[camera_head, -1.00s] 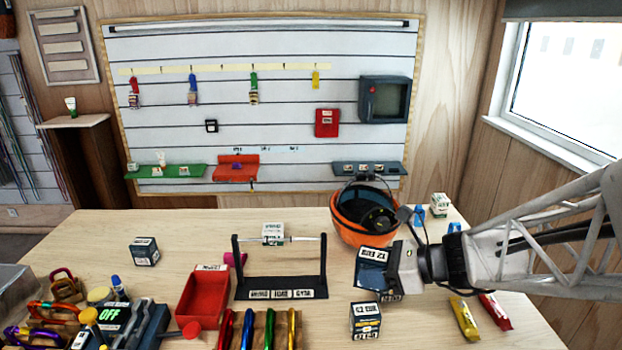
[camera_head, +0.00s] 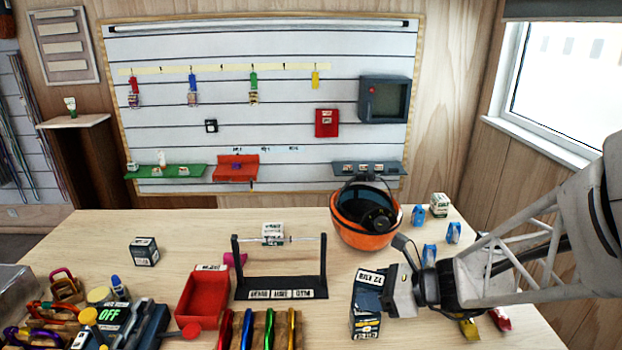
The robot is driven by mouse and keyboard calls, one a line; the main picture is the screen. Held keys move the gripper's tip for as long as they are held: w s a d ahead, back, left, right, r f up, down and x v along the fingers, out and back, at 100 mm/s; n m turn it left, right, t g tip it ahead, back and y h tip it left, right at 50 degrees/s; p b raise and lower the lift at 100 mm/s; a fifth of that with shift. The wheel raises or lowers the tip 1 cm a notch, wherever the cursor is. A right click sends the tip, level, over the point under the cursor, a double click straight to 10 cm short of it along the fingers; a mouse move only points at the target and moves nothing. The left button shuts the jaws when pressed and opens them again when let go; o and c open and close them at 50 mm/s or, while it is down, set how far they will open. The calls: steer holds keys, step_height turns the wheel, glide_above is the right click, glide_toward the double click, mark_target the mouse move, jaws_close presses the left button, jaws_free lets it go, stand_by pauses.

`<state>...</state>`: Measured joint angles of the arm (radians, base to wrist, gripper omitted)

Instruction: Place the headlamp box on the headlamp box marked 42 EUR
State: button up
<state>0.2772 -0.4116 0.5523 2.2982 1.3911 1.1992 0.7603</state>
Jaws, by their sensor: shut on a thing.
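My gripper (camera_head: 385,291) is shut on a dark blue headlamp box (camera_head: 367,298) with a white label strip along its upper edge. The held box is in front of the helmet and overlaps the headlamp box marked 42 EUR (camera_head: 366,328) in the picture. That lower box stands on the table; its top and price label are now hidden, and part of its front shows. I cannot tell whether the two boxes touch. Another small dark box (camera_head: 145,252) with a pale top stands at the left of the table.
An orange helmet (camera_head: 362,236) stands behind the held box. A black stand (camera_head: 281,287) and a red tray (camera_head: 203,297) are to the left. Colored tubes stand at the front. Small blue items (camera_head: 429,254) and yellow and red packets lie near my arm.

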steer(key=shift+f, duration=0.7)
steer(key=shift+f, duration=0.1)
steer(key=o, duration=1.1)
steer(key=shift+c, duration=0.2)
steer(key=v, duration=1.2)
stand_by(0.4)
